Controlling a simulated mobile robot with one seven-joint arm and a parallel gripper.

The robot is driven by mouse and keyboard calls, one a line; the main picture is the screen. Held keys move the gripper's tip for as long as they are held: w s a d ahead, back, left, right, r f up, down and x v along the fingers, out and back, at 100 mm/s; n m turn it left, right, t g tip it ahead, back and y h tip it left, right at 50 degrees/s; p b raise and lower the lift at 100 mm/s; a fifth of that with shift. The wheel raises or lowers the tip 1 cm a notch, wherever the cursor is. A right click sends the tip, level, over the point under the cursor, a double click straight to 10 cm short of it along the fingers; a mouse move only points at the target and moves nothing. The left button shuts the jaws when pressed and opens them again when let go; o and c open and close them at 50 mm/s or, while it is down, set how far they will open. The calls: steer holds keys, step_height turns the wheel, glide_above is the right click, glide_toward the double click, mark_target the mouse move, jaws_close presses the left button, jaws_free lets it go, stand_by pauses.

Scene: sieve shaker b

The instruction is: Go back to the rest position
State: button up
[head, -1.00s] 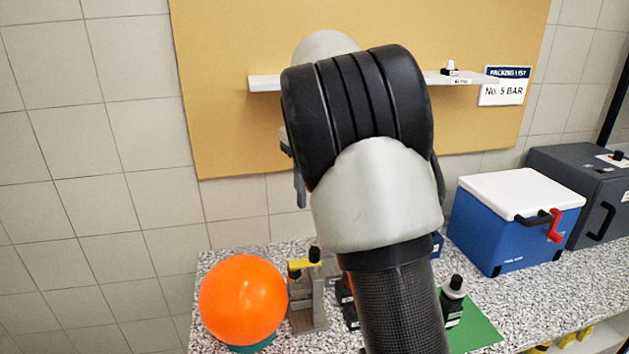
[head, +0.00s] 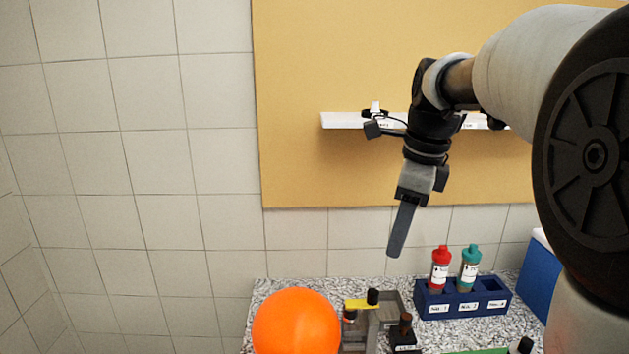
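My gripper (head: 398,245) hangs from my arm in the upper right of the head view, pointing down. It is in the air above the back of the speckled counter (head: 262,290), in front of the wall. I see its fingers edge-on as one grey bar, so I cannot tell whether they are open or shut. Nothing shows hanging from the fingertips.
An orange ball (head: 297,322) stands left on the counter, beside a grey device with a yellow bar (head: 362,304). A blue rack (head: 434,303) holds a red-capped bottle (head: 440,267) and a teal-capped bottle (head: 469,268). A white shelf (head: 342,121) is on the tan board.

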steer(key=s+a+f+n+t, duration=0.1)
steer(key=s+f+n+t, duration=0.1)
steer(key=s+n, duration=0.7)
steer(key=s+a+f+n+t+h, duration=0.1)
steer(key=s+f+n, duration=0.3)
steer(key=s+n, duration=0.6)
steer(key=n, duration=0.3)
steer(key=shift+s+a+f+t, duration=0.2)
steer(key=shift+a+t, duration=0.05)
steer(key=shift+t, duration=0.15)
